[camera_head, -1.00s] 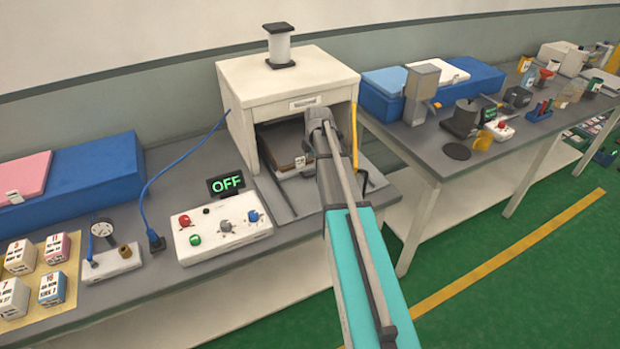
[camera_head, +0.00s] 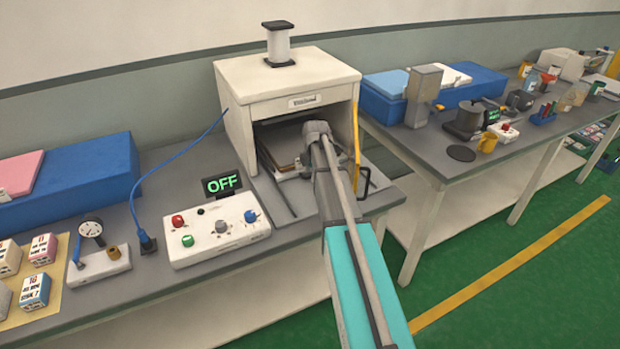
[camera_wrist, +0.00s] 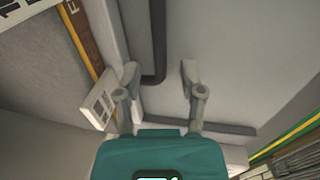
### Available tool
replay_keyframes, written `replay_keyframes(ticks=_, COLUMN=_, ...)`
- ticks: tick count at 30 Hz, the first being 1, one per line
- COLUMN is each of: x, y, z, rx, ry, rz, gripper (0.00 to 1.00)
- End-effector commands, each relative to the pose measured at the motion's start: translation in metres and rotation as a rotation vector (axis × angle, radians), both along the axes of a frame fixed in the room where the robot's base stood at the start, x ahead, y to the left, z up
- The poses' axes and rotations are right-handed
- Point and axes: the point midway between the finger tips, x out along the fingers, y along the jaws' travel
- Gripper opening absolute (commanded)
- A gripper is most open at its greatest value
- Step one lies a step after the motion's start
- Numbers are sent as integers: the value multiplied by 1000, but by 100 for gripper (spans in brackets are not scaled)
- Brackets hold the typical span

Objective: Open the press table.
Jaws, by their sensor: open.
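The press is a white box (camera_head: 240,110) with a spool-shaped post on top and an open front. Its table (camera_head: 283,150) lies inside the opening, partly hidden by my arm. My gripper's fingers are hidden in the head view, where my wrist is in front of the opening. A dark bent handle (camera_head: 364,182) stands just right of my arm. In the wrist view my gripper (camera_wrist: 160,72) is open, with its fingers apart. A dark bar (camera_wrist: 157,40) shows between the fingertips in the picture; I cannot tell whether they touch it. A white label plate (camera_wrist: 98,105) is beside the left finger.
A control box (camera_head: 215,230) with coloured knobs and an "OFF" display (camera_head: 222,184) stands left of the press. A blue cable (camera_head: 175,170) runs to the press. A gauge stand (camera_head: 98,262) is farther left. A second table (camera_head: 440,165) with several devices is at the right.

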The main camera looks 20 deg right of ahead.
Motion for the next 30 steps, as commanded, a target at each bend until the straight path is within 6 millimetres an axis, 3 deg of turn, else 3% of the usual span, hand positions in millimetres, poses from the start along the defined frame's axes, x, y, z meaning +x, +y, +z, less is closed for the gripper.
replay_keyframes(ticks=13, x=1, y=0, z=-3, rx=0, ry=0, rz=0, gripper=51)
replay_keyframes(ticks=14, x=1, y=0, z=-3, rx=0, ry=0, rz=0, gripper=49)
replay_keyframes(ticks=22, x=1, y=0, z=-3, rx=0, ry=0, rz=0, gripper=0)
replay_keyframes(ticks=30, x=1, y=0, z=-3, rx=0, ry=0, rz=0, gripper=0)
